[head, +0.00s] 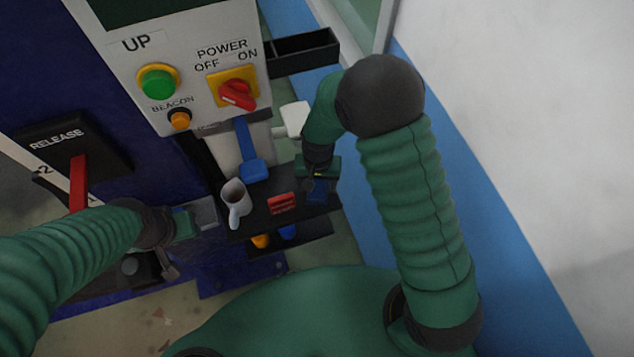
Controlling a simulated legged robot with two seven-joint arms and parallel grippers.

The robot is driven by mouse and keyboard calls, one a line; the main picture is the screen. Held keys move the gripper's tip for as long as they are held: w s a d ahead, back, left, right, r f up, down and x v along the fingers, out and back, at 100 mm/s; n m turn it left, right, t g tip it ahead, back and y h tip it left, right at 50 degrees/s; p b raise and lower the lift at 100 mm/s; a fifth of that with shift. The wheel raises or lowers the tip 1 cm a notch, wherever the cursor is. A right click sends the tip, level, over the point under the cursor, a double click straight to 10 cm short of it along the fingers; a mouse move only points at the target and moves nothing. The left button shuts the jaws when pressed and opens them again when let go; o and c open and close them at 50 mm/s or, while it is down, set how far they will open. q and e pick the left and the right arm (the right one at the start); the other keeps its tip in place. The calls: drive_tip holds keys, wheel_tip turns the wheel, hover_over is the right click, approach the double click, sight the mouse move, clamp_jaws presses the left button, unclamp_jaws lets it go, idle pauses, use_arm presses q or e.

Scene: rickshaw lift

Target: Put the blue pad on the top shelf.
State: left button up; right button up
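The black top shelf (262,211) sticks out below the control panel. A small dark blue block that looks like the blue pad (320,191) is at its right end, directly under my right gripper (319,178). The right gripper points down there; its fingers are small and dark, and I cannot tell whether they grip the block or whether it touches the shelf. My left gripper (205,212) is left of the shelf, beside the mug, with its finger opening unclear. Another blue item (288,231) shows partly on the lower shelf.
A whitish mug (235,203) and a red item (282,203) occupy the top shelf. A yellow item (260,241) is on the lower shelf (300,239). A blue paddle-shaped thing (254,170) hangs behind. The panel (190,70), red release lever (79,182) and black tray (303,52) are nearby.

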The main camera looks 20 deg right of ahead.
sight(320, 187)
drive_tip(key=r, duration=0.8)
drive_tip(key=shift+s+d+r, duration=0.2)
drive_tip(key=shift+s+d, duration=0.15)
drive_tip(key=s+d+r+n+t, duration=0.2)
drive_tip(key=s+d+r+n, duration=0.2)
drive_tip(key=s, duration=0.4)
drive_tip(key=shift+s+d+r, duration=0.35)
drive_tip(key=shift+d+r, duration=0.3)
drive_tip(key=shift+d, duration=0.4)
drive_tip(key=shift+s, duration=0.1)
